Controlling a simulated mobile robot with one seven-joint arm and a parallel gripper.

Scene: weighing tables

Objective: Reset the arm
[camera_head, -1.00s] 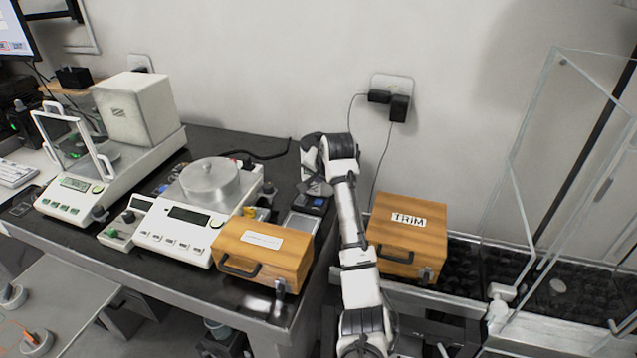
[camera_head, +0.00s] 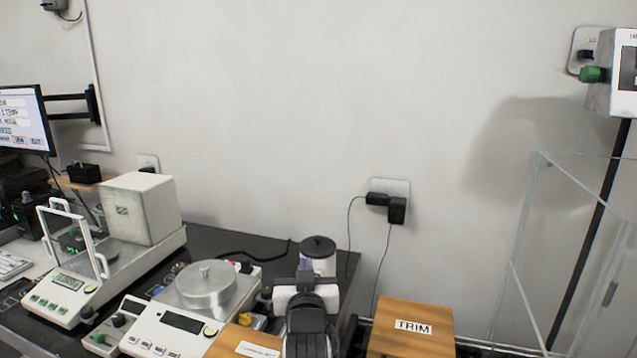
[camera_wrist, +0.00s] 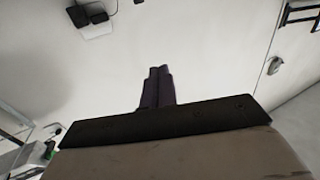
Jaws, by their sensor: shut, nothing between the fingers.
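My gripper (camera_wrist: 158,72) shows in the wrist view as two dark purple fingers pressed together, with nothing between them. Behind them is the dark, wide body of the gripper, and ahead is the pale wall. In the head view my arm is folded up at the bottom centre, between the weighing scales and the TRIM box. The gripper (camera_head: 304,266) is small and partly hidden there, above the table's right end.
A scale with a round metal pan (camera_head: 205,285) and a scale with a white block (camera_head: 140,208) stand at left. A wooden box (camera_head: 243,342) is partly hidden by my arm. The TRIM box (camera_head: 412,341) is at right, near a clear glass enclosure (camera_head: 570,230). Wall plugs (camera_head: 388,203) are behind.

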